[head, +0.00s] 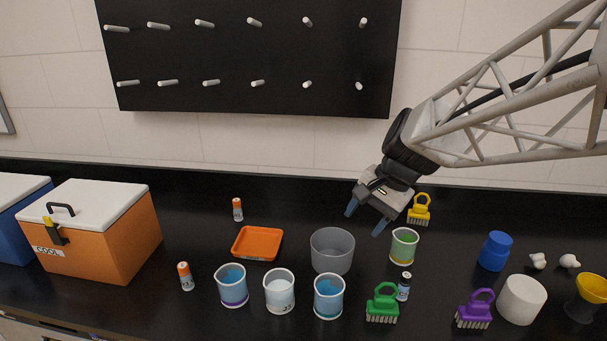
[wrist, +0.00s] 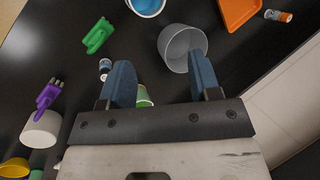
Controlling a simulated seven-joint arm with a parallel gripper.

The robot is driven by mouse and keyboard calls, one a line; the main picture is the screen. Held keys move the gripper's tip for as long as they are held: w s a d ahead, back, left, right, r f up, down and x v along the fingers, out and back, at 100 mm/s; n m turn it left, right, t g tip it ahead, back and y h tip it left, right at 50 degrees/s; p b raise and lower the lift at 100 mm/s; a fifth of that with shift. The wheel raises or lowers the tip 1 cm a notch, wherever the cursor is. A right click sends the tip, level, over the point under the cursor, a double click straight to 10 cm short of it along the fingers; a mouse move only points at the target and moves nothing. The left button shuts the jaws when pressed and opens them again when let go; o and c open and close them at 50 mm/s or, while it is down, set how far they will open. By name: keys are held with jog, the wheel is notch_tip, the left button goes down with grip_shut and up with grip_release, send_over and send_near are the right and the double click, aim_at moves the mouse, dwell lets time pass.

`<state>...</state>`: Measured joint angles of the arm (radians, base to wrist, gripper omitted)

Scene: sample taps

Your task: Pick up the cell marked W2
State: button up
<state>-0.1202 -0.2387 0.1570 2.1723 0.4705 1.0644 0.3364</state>
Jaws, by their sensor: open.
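Two small cells with orange tops and pale labelled bodies stand on the black counter. One cell (head: 237,209) is at the back, behind the orange tray. It also shows at the top right of the wrist view (wrist: 278,15). The other cell (head: 185,276) is nearer the front, left of the cups. Their markings are too small to read, so I cannot tell which is W2. My gripper (head: 366,217) is open and empty, above the counter near the grey bowl and well right of both cells. Its two blue fingers show apart in the wrist view (wrist: 160,72).
The orange tray (head: 244,254) lies between the cells and the grey bowl (head: 332,264). Several cups, a green brush (head: 383,310) and a small bottle (head: 404,287) crowd the front. An orange cooler (head: 105,250) is at left. A black pegboard (head: 230,70) hangs behind.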

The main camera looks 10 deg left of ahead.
jog(key=w+a+f+m+g+y, duration=0.1)
jog(key=w+a+f+m+y, duration=0.1)
jog(key=w+a, duration=0.6)
jog(key=w+a+f+m+g+y, duration=0.1)
jog(key=w+a+f+m+y, duration=0.15)
jog(key=w+a, duration=0.55)
jog(key=m+g+y, duration=0.2)
jog(key=m+y, duration=0.2)
jog(key=m, duration=0.1)
send_near(238, 210)
jog(key=a, duration=0.1)
jog(key=a+r, duration=0.1)
jog(key=a, duration=0.1)
jog(key=shift+s+a, duration=0.1)
jog(key=shift+a, duration=0.25)
jog(key=shift+a+f, duration=0.1)
jog(key=shift+a, duration=0.15)
jog(key=shift+x, duration=1.25)
jog(key=shift+a+f, duration=0.1)
jog(key=shift+x, duration=2.5)
